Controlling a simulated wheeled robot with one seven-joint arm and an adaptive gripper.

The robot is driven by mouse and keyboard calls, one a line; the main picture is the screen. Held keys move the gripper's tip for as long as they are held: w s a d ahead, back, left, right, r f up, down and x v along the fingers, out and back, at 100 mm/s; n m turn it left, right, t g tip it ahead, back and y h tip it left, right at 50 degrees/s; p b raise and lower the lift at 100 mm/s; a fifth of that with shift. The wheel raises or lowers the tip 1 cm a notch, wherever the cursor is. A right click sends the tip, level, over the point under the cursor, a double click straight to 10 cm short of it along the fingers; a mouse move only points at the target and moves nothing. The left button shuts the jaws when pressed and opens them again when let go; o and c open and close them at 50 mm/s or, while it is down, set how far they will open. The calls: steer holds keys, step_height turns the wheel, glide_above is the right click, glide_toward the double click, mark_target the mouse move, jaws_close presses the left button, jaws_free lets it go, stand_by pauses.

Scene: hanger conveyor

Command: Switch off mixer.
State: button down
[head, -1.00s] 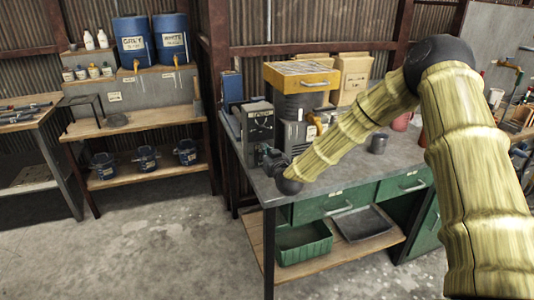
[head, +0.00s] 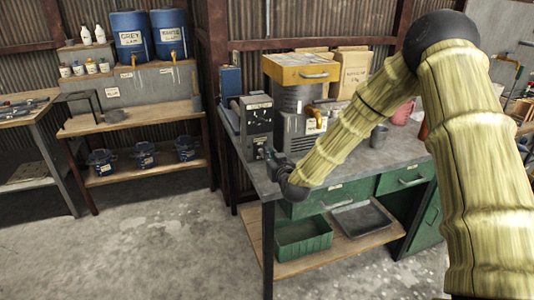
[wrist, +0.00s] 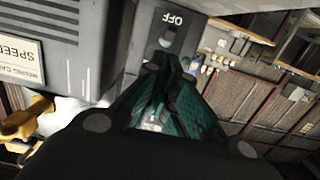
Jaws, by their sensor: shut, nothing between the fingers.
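The mixer's grey control box (head: 258,118) stands at the left end of the workbench, beside the yellow-topped machine (head: 300,68). An OFF label (wrist: 174,19) sits by a dark switch (wrist: 167,39). My gripper (head: 268,152) is at the front of the box in the head view. In the wrist view my gripper's fingertips (wrist: 164,62) are together, empty, just below the switch in the picture. I cannot tell whether they touch it. The switch's position is unclear.
The workbench (head: 352,165) has green drawers, and a green bin (head: 302,250) on its lower shelf. A grey cup (head: 379,135) and a paper bag (head: 352,70) stand on the bench. Shelves with blue drums (head: 131,38) are at left. The floor in front is clear.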

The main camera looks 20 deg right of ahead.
steer(key=s, duration=0.8)
steer(key=shift+s+d+r, duration=0.15)
steer(key=shift+s+r, duration=0.15)
steer(key=shift+r, duration=0.1)
